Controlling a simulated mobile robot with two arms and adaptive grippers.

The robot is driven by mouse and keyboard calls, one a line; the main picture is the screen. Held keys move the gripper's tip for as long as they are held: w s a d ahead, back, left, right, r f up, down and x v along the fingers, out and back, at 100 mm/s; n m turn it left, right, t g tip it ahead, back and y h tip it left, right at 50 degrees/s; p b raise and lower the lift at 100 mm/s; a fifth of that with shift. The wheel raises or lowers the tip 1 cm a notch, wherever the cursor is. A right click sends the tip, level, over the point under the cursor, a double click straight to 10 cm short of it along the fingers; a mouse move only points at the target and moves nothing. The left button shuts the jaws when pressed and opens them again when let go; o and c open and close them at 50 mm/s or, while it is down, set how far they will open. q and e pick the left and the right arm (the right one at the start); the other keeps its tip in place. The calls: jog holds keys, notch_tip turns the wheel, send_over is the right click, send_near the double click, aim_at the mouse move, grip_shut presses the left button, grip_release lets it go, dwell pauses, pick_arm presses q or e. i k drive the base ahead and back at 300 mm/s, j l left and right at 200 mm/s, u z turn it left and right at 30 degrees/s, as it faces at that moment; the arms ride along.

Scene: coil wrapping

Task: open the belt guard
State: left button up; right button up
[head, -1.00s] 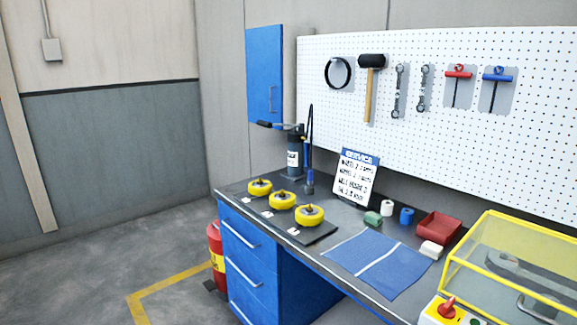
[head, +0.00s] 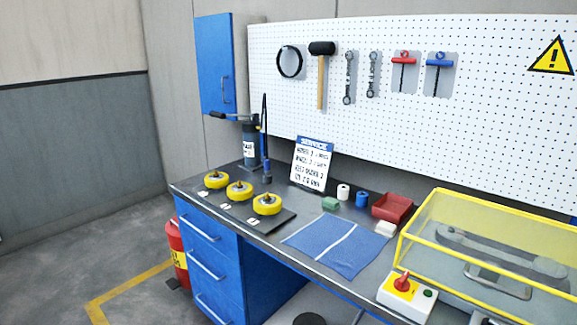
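The belt guard (head: 447,202) is a clear box with a yellow frame at the right end of the workbench. It looks closed, and its right part is cut off by the picture's edge. A belt drive (head: 500,258) shows through its clear panels. A metal handle (head: 497,281) shows low at its front. Neither of my grippers is in view.
A switch box (head: 404,294) with a red knob stands left of the guard. A blue mat (head: 336,246), red tray (head: 392,208), several yellow wheels (head: 267,205) and a sign (head: 311,164) are on the bench. A fire extinguisher (head: 177,250) stands on the floor.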

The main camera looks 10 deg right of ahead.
aim_at(424, 215)
jog(key=z, duration=1.55)
